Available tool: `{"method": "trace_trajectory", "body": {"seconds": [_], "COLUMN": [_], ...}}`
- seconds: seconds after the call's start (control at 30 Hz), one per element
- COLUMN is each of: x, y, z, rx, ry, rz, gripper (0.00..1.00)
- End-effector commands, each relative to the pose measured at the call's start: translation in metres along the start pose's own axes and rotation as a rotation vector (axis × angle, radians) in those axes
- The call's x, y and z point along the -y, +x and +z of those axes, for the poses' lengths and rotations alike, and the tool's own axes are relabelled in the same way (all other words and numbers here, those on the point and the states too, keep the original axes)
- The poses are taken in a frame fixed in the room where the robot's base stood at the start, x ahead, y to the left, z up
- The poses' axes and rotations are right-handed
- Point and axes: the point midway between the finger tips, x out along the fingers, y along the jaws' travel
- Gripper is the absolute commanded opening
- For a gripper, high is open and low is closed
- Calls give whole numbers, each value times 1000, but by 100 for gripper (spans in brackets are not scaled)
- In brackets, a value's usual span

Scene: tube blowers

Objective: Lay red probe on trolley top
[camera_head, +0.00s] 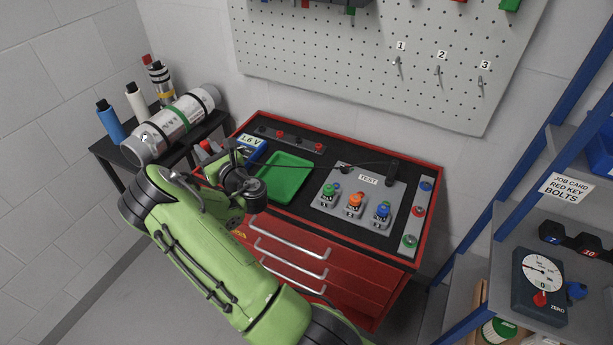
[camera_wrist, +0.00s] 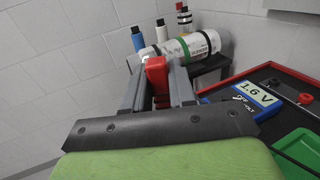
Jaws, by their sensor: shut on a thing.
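My gripper (camera_wrist: 157,70) is shut on the red probe (camera_wrist: 156,75); its red body shows between the two grey fingers in the wrist view. In the head view a bit of red (camera_head: 206,146) shows at my gripper, at the trolley's left edge; my wrist hides most of it. In the wrist view the gripper appears raised and apart from the trolley surface. The trolley top (camera_head: 265,220) is black with a red rim, on a red cabinet with drawers. The probe's tip and any lead from it are not clear.
On the trolley are a blue meter reading 1.6 V (camera_head: 252,143), a green tray (camera_head: 286,178), a TEST panel (camera_head: 368,182) with coloured knobs, and a socket strip (camera_head: 290,138). A thin dark lead crosses above the tray.

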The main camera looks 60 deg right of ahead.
Motion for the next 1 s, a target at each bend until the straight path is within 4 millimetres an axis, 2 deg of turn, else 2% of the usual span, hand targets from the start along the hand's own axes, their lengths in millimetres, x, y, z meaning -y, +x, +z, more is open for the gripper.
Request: {"method": "trace_trajectory", "body": {"seconds": [0.23,0.3,0.4,0.47,0.7,0.87,1.0], "x": [99,121,139,143,145,146,145], "y": [11,11,11,11,10,9,9], "z": [-6,-10,-14,-18,-71,-91,-116], "rx": [1,-7,-17,-19,-20,-20,-20], "ry": [-25,-25,-17,-13,-8,-9,-8], "rz": [-55,-53,-48,-46,-46,-46,-45], "gripper": [0,0,0,0,0,0,0]}}
